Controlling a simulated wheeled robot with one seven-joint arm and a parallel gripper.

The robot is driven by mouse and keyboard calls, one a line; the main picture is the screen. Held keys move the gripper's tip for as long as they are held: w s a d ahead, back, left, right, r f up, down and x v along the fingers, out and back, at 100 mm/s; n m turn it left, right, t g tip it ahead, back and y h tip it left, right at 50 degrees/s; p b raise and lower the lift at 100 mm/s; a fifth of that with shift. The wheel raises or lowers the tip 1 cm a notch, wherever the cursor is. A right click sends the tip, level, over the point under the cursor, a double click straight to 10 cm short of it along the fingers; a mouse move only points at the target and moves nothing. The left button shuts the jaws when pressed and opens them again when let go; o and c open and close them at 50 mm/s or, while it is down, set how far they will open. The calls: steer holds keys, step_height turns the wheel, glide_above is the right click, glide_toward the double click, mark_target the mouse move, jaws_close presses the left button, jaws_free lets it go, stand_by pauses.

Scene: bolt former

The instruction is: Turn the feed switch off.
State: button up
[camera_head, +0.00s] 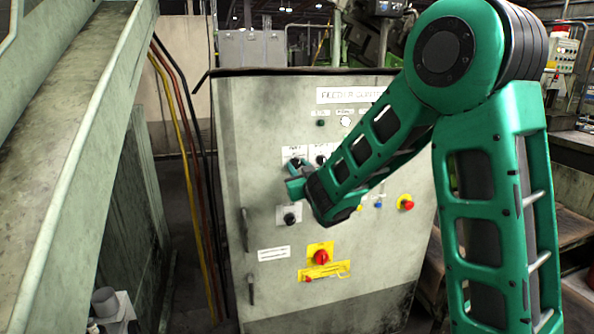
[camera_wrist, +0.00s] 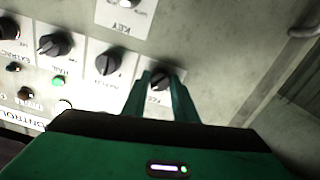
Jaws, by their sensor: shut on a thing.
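The feeder control cabinet (camera_head: 240,140) stands in front of me, its panel facing me. A dark rotary knob on a pale label plate, likely the feed switch (camera_head: 294,162), is at the left end of the upper knob row.
Another dark knob (camera_wrist: 107,62) sits close beside the gripped one. A black key switch (camera_head: 290,218) is just below my gripper. A red rotary switch (camera_head: 320,257) on yellow and a red button (camera_head: 405,202) are lower on the panel. A sloping metal chute (camera_head: 90,130) stands left.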

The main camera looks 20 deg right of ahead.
steer(key=n, duration=0.6)
steer(key=shift+a+n, duration=0.1)
steer(key=shift+n, duration=0.2)
stand_by(0.4)
steer(key=o, duration=1)
steer(key=shift+o, duration=0.2)
steer(key=shift+s, duration=0.1)
steer(key=s, duration=1)
steer(key=shift+s, duration=0.2)
